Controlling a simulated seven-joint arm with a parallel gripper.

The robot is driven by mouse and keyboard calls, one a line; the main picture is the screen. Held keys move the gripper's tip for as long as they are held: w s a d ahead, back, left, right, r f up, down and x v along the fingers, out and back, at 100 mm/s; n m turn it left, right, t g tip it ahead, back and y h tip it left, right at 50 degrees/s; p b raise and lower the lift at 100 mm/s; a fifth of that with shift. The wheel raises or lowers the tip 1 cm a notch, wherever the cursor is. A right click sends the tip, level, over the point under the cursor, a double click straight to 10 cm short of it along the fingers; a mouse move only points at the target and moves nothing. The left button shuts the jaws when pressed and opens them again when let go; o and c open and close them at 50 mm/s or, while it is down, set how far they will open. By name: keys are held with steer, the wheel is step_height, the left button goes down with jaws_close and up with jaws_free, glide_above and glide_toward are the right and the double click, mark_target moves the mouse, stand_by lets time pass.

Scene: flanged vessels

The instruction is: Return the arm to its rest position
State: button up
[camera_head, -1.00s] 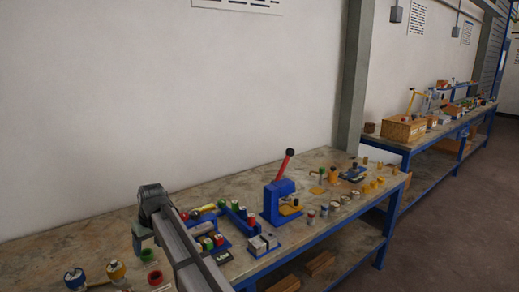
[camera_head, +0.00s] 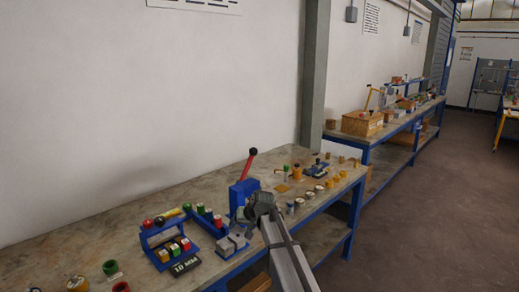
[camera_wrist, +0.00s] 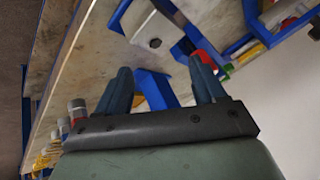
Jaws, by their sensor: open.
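My gripper (camera_wrist: 163,90) shows in the wrist view with its two dark fingers apart and nothing between them. The press is partly hidden behind my gripper. In the wrist view, blue parts and a grey block (camera_wrist: 155,30) lie beyond the fingers.
The workbench (camera_head: 60,240) carries a blue rack (camera_head: 150,235) with coloured caps, grey blocks (camera_head: 232,243), a "10 MM" plate (camera_head: 187,266) and a row of small vessels (camera_head: 308,198). A second bench (camera_head: 365,142) stands behind. Floor to the right is clear.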

steer(key=d+f+m, duration=0.3)
steer(key=d+f, duration=0.3)
steer(key=d, duration=0.7)
steer(key=s+d+f+g+h, duration=0.1)
steer(key=s+d+f+g, duration=0.1)
steer(key=s+f, duration=0.95)
steer(key=s+d+f+g+h, duration=0.1)
steer(key=s+d+f+g, duration=0.15)
steer(key=s+f, duration=0.85)
steer(key=s+d+f+g+h, duration=0.1)
steer(key=s+f, duration=0.5)
steer(key=s, duration=0.6)
steer(key=s+d+f+n+g, duration=0.1)
steer(key=s+d+f+g, duration=0.2)
steer(key=s, duration=1)
steer(key=s+d+f+g+h, duration=0.1)
steer(key=s+d+f+g, duration=0.1)
steer(key=s+f, duration=0.7)
steer(key=s+g, duration=0.1)
steer(key=s, duration=0.3)
steer(key=shift+s+d+f+h, duration=0.2)
steer(key=shift+s+h, duration=0.05)
steer(key=shift+h, duration=0.05)
steer(key=shift+g, duration=0.25)
